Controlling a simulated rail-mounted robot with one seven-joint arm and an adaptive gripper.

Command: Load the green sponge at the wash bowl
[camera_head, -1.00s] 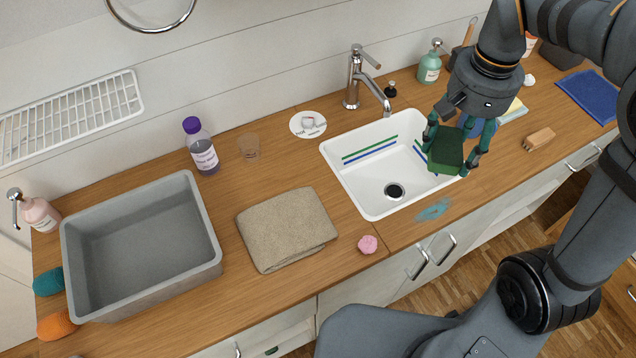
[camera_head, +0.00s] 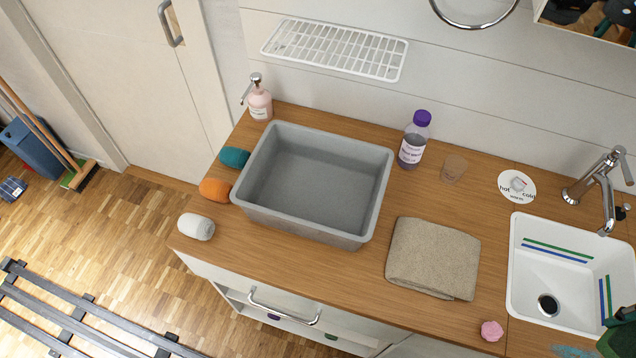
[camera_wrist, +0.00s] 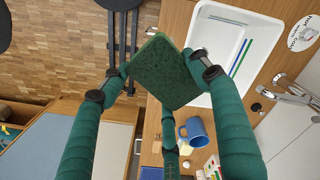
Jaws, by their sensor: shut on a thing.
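The green sponge (camera_wrist: 165,72) is a dark green block in the wrist view, held between the teal-sleeved fingers of my gripper (camera_wrist: 160,80). My gripper is shut on it. In the head view the sponge (camera_head: 616,342) is only partly seen at the lower right edge, in front of the sink, and most of my gripper is out of frame. The wash bowl, a grey rectangular basin (camera_head: 376,192), stands on the left part of the wooden counter. It looks empty and is well to the left of my gripper.
A folded beige towel (camera_head: 432,258) and a pink scrubber (camera_head: 491,330) lie between bowl and sink (camera_head: 515,290). A purple-capped bottle (camera_head: 412,145) and clear cup (camera_head: 454,168) stand behind. Teal, orange (camera_head: 215,189) and white rolls lie left of the bowl. A drawer (camera_head: 250,310) below is partly open.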

